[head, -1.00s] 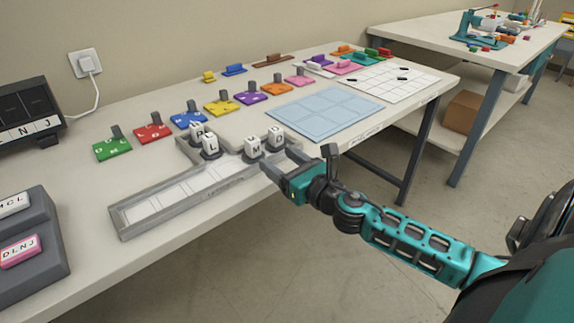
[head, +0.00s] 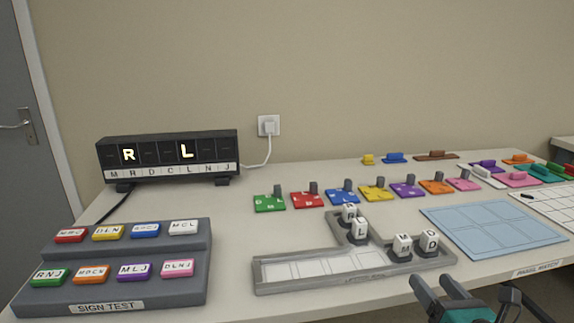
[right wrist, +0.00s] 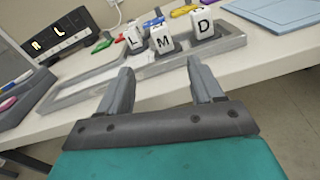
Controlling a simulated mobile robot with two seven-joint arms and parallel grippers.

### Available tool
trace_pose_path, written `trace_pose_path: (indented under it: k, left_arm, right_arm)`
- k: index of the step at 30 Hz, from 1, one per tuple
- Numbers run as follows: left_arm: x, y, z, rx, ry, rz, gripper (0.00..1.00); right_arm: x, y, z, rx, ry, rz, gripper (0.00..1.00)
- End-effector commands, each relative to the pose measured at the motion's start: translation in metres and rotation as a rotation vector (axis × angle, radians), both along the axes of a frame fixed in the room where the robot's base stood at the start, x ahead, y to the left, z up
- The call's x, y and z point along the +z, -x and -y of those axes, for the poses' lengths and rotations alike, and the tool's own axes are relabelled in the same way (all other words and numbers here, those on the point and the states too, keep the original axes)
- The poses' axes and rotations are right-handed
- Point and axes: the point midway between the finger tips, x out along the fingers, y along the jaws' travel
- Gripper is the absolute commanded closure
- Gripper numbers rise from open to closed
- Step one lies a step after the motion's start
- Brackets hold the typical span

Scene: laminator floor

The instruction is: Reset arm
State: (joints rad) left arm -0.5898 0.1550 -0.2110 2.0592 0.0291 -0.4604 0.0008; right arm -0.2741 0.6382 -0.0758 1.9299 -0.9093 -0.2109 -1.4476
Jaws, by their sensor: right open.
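My right gripper (head: 440,292) is at the front edge of the table, low in the head view, just in front of the grey L-shaped tray (head: 280,285). In the right wrist view its two fingers (right wrist: 158,88) are apart with nothing between them. White letter blocks stand at the tray's right part: the M block (head: 402,245), the D block (head: 430,240), the L block (head: 360,229) and one more behind it, whose letter is hard to read. The M block also shows ahead of the fingers in the right wrist view (right wrist: 162,38). My left gripper is not in view.
A black display (head: 168,157) lit with R and L stands at the back left. A stepped grey stand (head: 130,245) marked SIGN TEST holds coloured buttons. Coloured tagged plates line the table behind the tray. A blue mat (head: 495,228) lies to the right.

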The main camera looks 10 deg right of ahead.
Motion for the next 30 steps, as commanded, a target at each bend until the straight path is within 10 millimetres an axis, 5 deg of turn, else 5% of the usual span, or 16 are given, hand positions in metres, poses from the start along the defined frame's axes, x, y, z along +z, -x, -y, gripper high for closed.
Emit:
trace_pose_path:
  k: [12, 18, 23, 30]
  left_arm:
    - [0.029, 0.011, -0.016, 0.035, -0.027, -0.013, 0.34]
    - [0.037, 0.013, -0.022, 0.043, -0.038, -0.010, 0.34]
    - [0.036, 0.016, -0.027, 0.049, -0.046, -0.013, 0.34]
    - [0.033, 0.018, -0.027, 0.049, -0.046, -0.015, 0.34]
  right_arm:
    - [-0.089, 0.102, -0.086, -0.430, -1.788, -0.395, 0.34]
    - [-0.108, 0.147, -0.131, -0.741, -2.451, -0.449, 0.34]
    - [-0.113, 0.162, -0.148, -0.874, -2.681, -0.445, 0.34]
    - [-0.114, 0.164, -0.150, -0.894, -2.716, -0.442, 0.34]
